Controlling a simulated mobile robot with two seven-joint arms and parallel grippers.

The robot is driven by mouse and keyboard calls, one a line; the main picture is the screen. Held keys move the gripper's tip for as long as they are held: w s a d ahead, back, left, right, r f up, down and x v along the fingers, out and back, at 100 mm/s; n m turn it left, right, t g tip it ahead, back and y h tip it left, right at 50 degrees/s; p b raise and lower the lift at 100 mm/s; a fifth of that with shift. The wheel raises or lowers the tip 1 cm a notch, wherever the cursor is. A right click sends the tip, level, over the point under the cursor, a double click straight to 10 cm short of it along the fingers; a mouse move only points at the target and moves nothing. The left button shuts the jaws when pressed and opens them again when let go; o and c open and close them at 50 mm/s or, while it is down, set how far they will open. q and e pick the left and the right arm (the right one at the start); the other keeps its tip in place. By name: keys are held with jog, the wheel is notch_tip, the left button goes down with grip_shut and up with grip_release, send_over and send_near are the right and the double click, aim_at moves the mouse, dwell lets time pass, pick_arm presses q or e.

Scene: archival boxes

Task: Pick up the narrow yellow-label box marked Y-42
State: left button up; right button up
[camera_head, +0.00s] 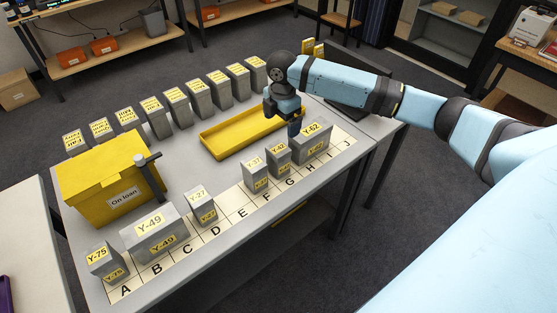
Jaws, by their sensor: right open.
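The narrow grey box marked Y-42 (278,157) stands upright on the lettered strip on the table, near letter G, with yellow labels on its top and front. Box Y-37 (255,178) stands to its left and the wider box Y-62 (314,148) to its right. My right gripper (295,130) is open and points down, just above and behind the gap between Y-42 and Y-62. It appears empty; whether it touches either box cannot be told. My left gripper is out of view.
An empty yellow tray (219,153) lies behind Y-42. A row of grey boxes (178,106) runs along the back edge. A yellow "On loan" box (95,200) stands at left. Boxes Y-75 (104,262), Y-49 (152,236) and Y-27 (203,208) stand at front left.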

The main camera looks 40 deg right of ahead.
aim_at(278, 148)
notch_tip(278, 148, down, 8)
jog(key=shift+a+r, duration=0.1)
jog(key=f, duration=0.2)
jog(key=a+f, duration=0.1)
jog(key=f, duration=0.1)
jog(key=shift+s+a+f, duration=0.1)
jog(key=shift+s+f, duration=0.1)
jog(key=shift+f, duration=0.5)
jog(key=c, duration=1.1)
jog(key=shift+r, duration=0.1)
jog(key=shift+c, duration=0.2)
